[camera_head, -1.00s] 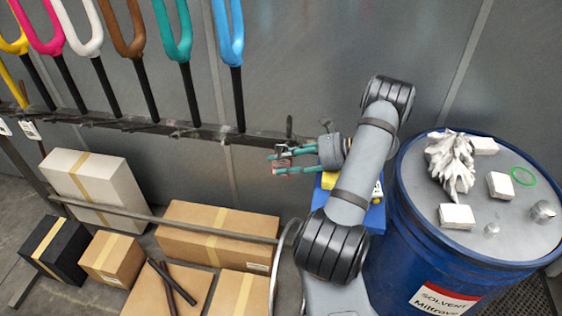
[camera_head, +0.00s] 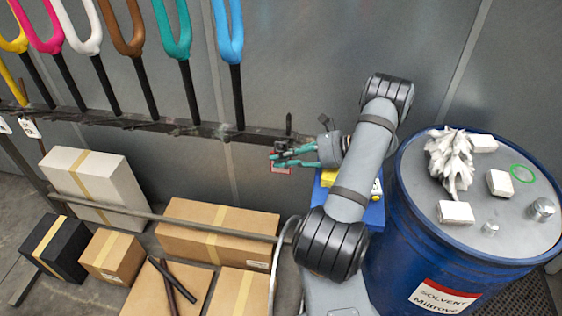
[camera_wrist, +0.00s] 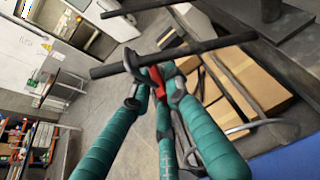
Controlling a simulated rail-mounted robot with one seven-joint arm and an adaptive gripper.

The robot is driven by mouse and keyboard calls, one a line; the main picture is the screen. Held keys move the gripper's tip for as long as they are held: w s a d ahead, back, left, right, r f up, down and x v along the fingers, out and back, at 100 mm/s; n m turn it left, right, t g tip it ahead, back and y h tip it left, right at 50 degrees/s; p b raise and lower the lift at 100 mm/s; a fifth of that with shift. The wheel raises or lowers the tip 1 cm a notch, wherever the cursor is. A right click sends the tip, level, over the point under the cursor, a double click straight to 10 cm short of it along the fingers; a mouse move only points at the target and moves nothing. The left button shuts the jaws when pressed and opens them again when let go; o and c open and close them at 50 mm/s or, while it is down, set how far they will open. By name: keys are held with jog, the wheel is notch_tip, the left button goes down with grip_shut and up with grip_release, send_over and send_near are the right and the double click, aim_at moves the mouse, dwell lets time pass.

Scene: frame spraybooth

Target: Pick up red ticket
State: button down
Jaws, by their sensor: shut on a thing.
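The red ticket (camera_head: 281,169) shows in the head view as a small pale card with a red edge, below the right end of the wall rail. In the wrist view the red ticket (camera_wrist: 157,77) is a narrow red strip, mostly hidden between the fingers. My gripper (camera_head: 275,159) has teal fingers and reaches in from the right. In the wrist view my gripper (camera_wrist: 158,92) is shut on the ticket, just beneath a dark rod. I cannot tell whether the ticket still touches the rod.
The dark rail (camera_head: 160,127) with coloured fork-shaped hangers runs along the grey wall to the left. Cardboard boxes (camera_head: 190,228) stand below on the floor. A blue solvent drum (camera_head: 400,240) with white blocks on top stands at the right. A dark rod (camera_wrist: 200,47) crosses above the fingertips.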

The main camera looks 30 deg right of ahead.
dwell(0.3)
jog(key=s+a+r+b, duration=0.4)
jog(key=s+a+r, duration=0.4)
jog(key=s, duration=0.3)
jog(key=shift+a, duration=0.2)
jog(key=shift+s, duration=0.1)
